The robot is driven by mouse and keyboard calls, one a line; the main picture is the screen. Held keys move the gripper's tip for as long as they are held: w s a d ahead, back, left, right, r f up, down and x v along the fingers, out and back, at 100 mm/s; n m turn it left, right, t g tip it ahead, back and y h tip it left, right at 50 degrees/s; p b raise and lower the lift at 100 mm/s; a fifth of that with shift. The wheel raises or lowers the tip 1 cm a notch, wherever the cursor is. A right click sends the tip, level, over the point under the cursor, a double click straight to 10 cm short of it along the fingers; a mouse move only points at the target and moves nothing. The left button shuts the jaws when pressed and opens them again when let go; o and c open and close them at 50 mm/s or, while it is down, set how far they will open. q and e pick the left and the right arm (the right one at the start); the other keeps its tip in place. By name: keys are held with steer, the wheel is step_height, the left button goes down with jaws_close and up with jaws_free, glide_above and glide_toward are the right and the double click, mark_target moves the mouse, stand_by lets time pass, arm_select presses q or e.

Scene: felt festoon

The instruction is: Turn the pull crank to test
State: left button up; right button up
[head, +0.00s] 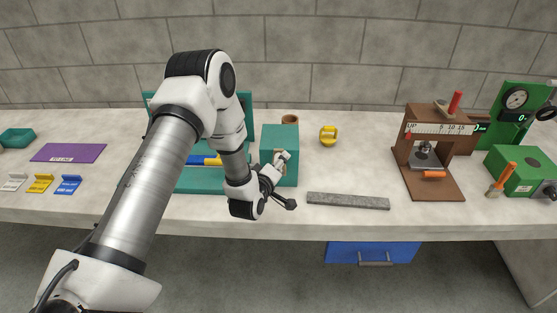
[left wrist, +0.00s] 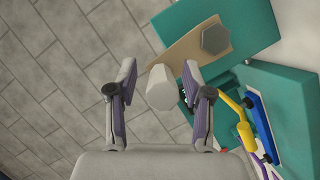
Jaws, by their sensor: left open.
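The crank is on the teal block (head: 287,138) of the teal bench fixture. In the left wrist view it has a tan arm (left wrist: 190,47), a grey hexagonal hub (left wrist: 215,39) and a pale faceted handle (left wrist: 160,90). My left gripper (head: 285,181) is open at the front of the block. In the left wrist view its fingers (left wrist: 160,72) stand on either side of the handle, with visible gaps. In the head view my arm and gripper hide much of the crank and the fixture's left part. My right gripper is not in view.
A grey bar (head: 347,202) lies right of the gripper near the table's front edge. A yellow ring-like piece (head: 328,136) stands behind it. A brown press (head: 430,187) and a green gauge device (head: 519,172) stand at right. A purple mat (head: 68,153) lies at left.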

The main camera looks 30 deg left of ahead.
arm_select(q)
steer(key=shift+w, duration=0.1)
steer(key=shift+a, duration=0.1)
jaws_close()
